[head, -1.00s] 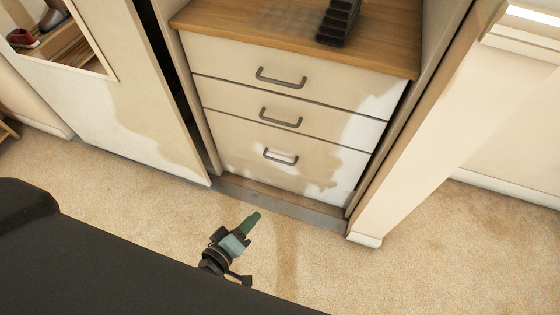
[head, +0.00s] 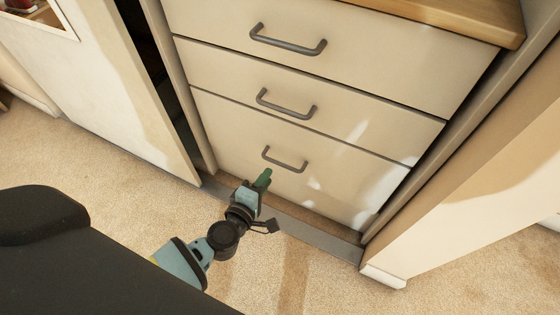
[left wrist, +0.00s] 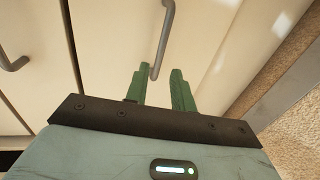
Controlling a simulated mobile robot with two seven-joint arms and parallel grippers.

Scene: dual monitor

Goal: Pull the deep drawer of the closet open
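The closet holds a stack of cream drawer fronts; the bottom one, the deep drawer (head: 330,190), is shut. Its dark bar handle (head: 285,160) sits near its upper edge and also shows in the left wrist view (left wrist: 164,38). My left gripper (head: 264,178) is just below the handle's left end in the head view. In the left wrist view its two green fingers (left wrist: 157,76) are apart and empty. One end of the handle appears between the fingertips there; I cannot tell whether they reach around it. My right gripper is not in view.
Two shut drawers, the middle (head: 300,105) and the top (head: 330,45), lie above. A pale sliding door panel (head: 110,90) stands left of the drawers and a frame post (head: 440,190) right. A low sill (head: 315,235) runs in front; the carpet (head: 310,275) is clear.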

